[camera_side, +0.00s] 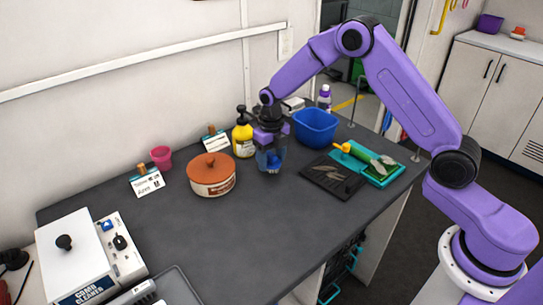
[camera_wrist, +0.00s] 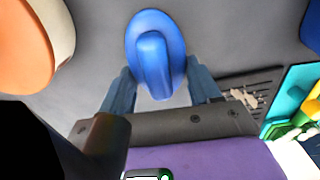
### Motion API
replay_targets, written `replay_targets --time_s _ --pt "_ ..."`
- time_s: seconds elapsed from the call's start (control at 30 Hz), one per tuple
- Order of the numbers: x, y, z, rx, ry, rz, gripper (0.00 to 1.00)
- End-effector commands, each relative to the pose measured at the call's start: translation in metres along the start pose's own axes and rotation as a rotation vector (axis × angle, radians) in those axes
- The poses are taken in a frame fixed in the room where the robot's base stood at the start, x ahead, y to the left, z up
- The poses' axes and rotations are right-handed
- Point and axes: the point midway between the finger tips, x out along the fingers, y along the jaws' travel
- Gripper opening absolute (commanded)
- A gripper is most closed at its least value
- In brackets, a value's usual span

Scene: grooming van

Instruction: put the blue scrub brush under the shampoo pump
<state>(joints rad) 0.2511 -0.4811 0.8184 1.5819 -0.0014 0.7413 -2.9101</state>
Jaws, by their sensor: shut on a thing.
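The blue scrub brush (camera_side: 273,169) is between the fingers of my gripper (camera_side: 270,159), low over the dark counter; I cannot tell whether it touches the counter. In the wrist view the brush (camera_wrist: 157,45) shows its oval blue body and raised handle, with my gripper's fingers (camera_wrist: 162,88) on either side. The shampoo pump, a yellow bottle with a black pump top (camera_side: 243,138), stands upright on the counter just left of and behind my gripper. The brush is apart from the bottle, to its right and nearer the camera.
An orange-lidded pot (camera_side: 212,183) stands left of the bottle. A blue basin (camera_side: 315,130) is behind and right of my gripper. A dark slotted tray (camera_side: 328,184) and a teal tray (camera_side: 385,172) lie to the right. The front middle counter (camera_side: 235,235) is clear.

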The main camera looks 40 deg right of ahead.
Motion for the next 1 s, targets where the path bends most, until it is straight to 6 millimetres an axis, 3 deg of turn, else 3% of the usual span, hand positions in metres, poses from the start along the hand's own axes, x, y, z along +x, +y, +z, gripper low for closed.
replay_targets --time_s 0.13,0.17,0.23,0.67,1.0 --pt "0.002 0.000 0.000 0.000 0.000 0.000 0.24" --pt "0.002 0.000 0.000 0.000 0.001 0.000 0.65" --pt "0.002 0.000 0.000 0.000 0.001 0.000 0.88" --pt "-0.006 0.001 0.000 -0.001 -0.002 0.000 0.88" --pt "-0.070 0.001 0.001 0.000 -0.005 0.001 0.88"
